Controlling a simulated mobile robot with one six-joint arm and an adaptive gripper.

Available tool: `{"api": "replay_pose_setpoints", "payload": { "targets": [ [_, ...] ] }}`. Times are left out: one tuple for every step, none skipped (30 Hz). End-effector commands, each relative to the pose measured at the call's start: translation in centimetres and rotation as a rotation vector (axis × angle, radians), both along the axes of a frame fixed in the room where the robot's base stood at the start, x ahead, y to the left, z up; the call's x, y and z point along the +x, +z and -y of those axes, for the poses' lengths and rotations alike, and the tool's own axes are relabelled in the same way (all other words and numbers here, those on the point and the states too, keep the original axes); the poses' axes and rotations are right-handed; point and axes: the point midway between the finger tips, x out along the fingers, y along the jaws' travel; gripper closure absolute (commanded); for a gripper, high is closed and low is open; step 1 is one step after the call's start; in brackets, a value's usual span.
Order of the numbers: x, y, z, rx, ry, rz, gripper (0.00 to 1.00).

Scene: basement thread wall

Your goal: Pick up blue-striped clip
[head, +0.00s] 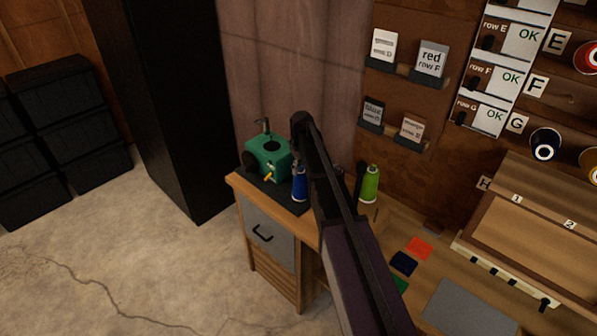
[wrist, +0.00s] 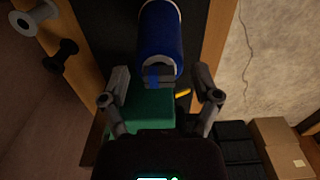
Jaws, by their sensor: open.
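In the wrist view, a small grey clip with a blue stripe (wrist: 153,77) sits between the two fingers of my gripper (wrist: 160,86), just below a blue thread cone (wrist: 162,35). There are gaps on both sides of the clip, and the fingers are open. I cannot tell how the clip is held up or whether it touches the cone. In the head view the blue cone (head: 299,186) stands at the front of the dark bench top, left of my arm. The clip and my gripper cannot be made out there, with my arm in front.
A green machine (head: 268,158) with a yellow part stands close behind and left of the cone. A green thread cone (head: 370,184) stands right of my arm. A wooden cabinet (head: 265,240) supports the bench. Coloured squares lie at the right.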

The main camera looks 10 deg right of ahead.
Motion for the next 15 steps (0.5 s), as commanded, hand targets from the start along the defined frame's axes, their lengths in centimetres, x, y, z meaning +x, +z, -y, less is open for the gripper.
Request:
{"api": "replay_pose_setpoints", "payload": {
  "targets": [
    [0.00, 0.01, 0.01, 0.000, 0.000, 0.000, 0.20],
    [0.00, 0.01, 0.01, 0.000, 0.000, 0.000, 0.20],
    [0.00, 0.01, 0.01, 0.000, 0.000, 0.000, 0.20],
    [0.00, 0.01, 0.01, 0.000, 0.000, 0.000, 0.20],
    [0.00, 0.01, 0.02, 0.000, 0.000, 0.000, 0.20],
    [0.00, 0.01, 0.03, 0.000, 0.000, 0.000, 0.20],
    [0.00, 0.01, 0.03, 0.000, 0.000, 0.000, 0.20],
    [0.00, 0.01, 0.03, 0.000, 0.000, 0.000, 0.20],
    [0.00, 0.01, 0.03, 0.000, 0.000, 0.000, 0.20],
    [0.00, 0.01, 0.03, 0.000, 0.000, 0.000, 0.20],
    [0.00, 0.01, 0.03, 0.000, 0.000, 0.000, 0.29],
    [0.00, 0.01, 0.03, 0.000, 0.000, 0.000, 0.41],
    [0.00, 0.01, 0.03, 0.000, 0.000, 0.000, 0.46],
    [-0.01, 0.01, 0.03, 0.000, 0.000, 0.000, 0.52],
    [0.00, 0.01, 0.03, 0.000, 0.000, 0.000, 0.61]
  ]
}}
